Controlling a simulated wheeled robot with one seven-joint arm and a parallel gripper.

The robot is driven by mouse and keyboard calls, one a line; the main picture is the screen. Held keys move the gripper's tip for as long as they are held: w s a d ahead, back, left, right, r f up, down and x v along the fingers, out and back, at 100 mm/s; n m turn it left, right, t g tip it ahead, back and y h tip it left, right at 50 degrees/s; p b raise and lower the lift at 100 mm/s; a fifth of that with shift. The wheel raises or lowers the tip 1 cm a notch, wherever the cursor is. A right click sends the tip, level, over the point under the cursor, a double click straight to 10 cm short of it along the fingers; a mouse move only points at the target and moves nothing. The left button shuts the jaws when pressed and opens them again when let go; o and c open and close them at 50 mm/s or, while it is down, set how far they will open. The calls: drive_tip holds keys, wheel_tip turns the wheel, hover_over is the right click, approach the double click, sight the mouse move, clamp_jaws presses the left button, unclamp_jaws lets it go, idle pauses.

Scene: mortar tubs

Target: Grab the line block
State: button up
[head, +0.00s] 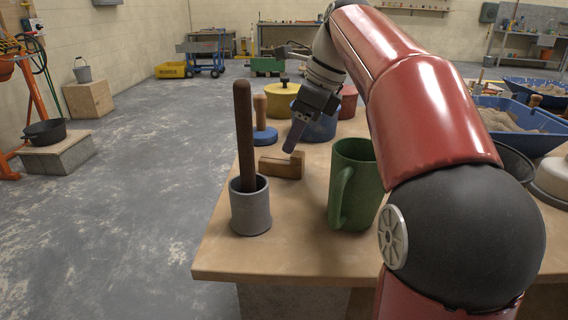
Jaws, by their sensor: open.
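The line block looks to be the small wooden block (278,168) lying on the table, behind the grey cup and the green mug. My gripper (293,146) reaches down from the upper right, with its fingertips over or right at the top of the block. The jaws are open, though from this side one finger largely covers the other. I cannot tell whether the fingers touch the block or stand around it. The block's right end is partly hidden by the fingertip area.
A grey cup (250,212) holding a tall dark wooden handle (244,135) stands at front left. A green mug (357,175) stands close to the right. A blue-based wooden tool (264,136) and a yellow pot (283,103) stand behind. The table's left edge is near.

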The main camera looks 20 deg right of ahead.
sight(284, 160)
drive_tip(key=b+x, duration=0.1)
drive_tip(key=x, duration=0.4)
drive_tip(key=shift+f, duration=0.35)
drive_tip(key=c, duration=1.1)
drive_tip(key=shift+o, duration=0.2)
drive_tip(key=shift+r, duration=0.1)
